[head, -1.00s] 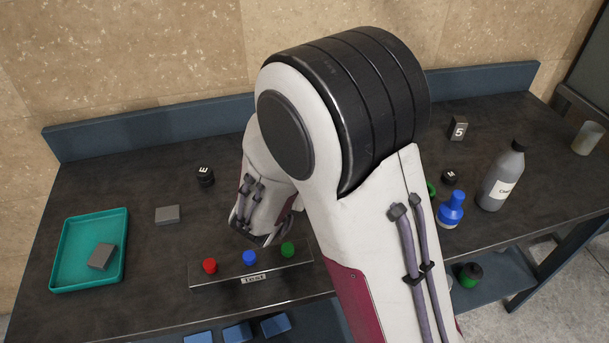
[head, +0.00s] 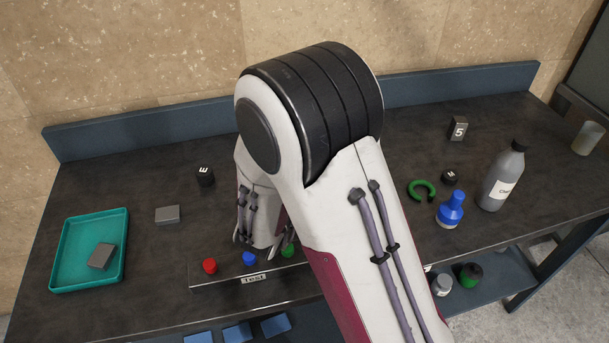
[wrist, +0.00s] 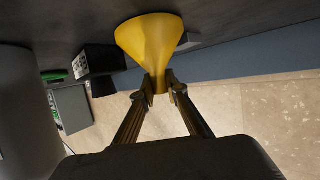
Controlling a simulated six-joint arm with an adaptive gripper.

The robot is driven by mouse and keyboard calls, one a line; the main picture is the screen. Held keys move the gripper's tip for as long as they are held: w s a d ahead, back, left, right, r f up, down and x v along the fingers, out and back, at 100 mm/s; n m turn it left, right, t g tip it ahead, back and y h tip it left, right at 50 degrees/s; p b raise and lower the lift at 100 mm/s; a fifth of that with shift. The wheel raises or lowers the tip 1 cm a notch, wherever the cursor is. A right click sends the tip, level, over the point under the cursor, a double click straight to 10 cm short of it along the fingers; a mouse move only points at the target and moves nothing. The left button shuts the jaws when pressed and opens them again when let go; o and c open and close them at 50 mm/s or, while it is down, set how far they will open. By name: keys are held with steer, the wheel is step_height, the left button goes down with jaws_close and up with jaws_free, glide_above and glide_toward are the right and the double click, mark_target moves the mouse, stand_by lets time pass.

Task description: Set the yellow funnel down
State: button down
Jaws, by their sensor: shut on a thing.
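The yellow funnel (wrist: 150,42) shows in the wrist view, with its wide mouth toward the dark tabletop and its narrow end between my fingertips. My gripper (wrist: 162,88) is shut on that narrow end. The funnel's wide rim is close to the tabletop; I cannot tell whether it touches. In the head view, my arm hides the funnel and most of my gripper.
A grey bottle (head: 502,178), a blue-topped bottle (head: 450,211), a green open ring (head: 421,190) and a block marked 5 (head: 458,128) stand right of my arm. A button box (head: 215,279) is in front. A teal tray (head: 60,279) lies left.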

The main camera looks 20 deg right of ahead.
steer(key=shift+f, duration=0.1)
steer(key=c, duration=2)
jaws_free()
steer(key=shift+s+a+r, duration=0.3)
steer(key=shift+s+r, duration=0.05)
steer(key=shift+v, duration=5.5)
steer(key=shift+w, duration=0.1)
